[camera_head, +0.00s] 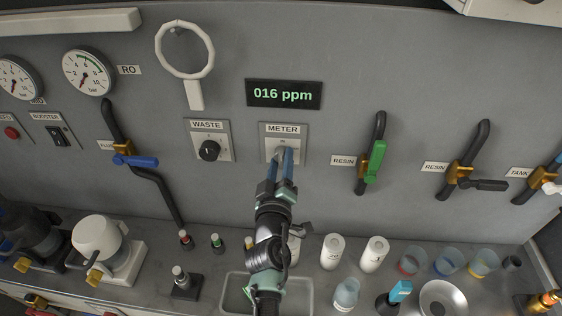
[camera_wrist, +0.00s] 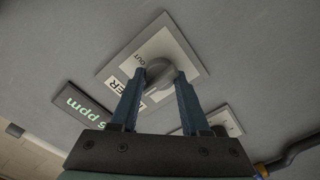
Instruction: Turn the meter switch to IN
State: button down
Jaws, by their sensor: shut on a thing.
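The meter switch is a grey knob (camera_wrist: 158,70) on a pale square plate (camera_head: 299,131) marked METER, on the grey wall panel. The plate (camera_wrist: 186,44) also shows in the wrist view, with the word OUT beside the knob. My gripper (camera_head: 283,160) reaches up to the plate, and its blue fingers cover most of the knob in the head view. In the wrist view, my gripper (camera_wrist: 161,82) has one finger on each side of the knob and is shut on it. The IN mark and the knob's exact pointing direction cannot be made out.
A display (camera_head: 284,94) above reads 016 ppm. The WASTE switch (camera_head: 209,150) is close on the left. A green-handled RESIN valve (camera_head: 376,160) is on the right. Bottles, cups and a sink (camera_head: 233,288) are on the counter below.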

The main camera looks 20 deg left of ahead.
jog(key=shift+c, duration=1.9)
grip_release()
jog(key=p+v, duration=0.2)
jog(key=v, duration=1.1)
jog(key=shift+p, duration=0.3)
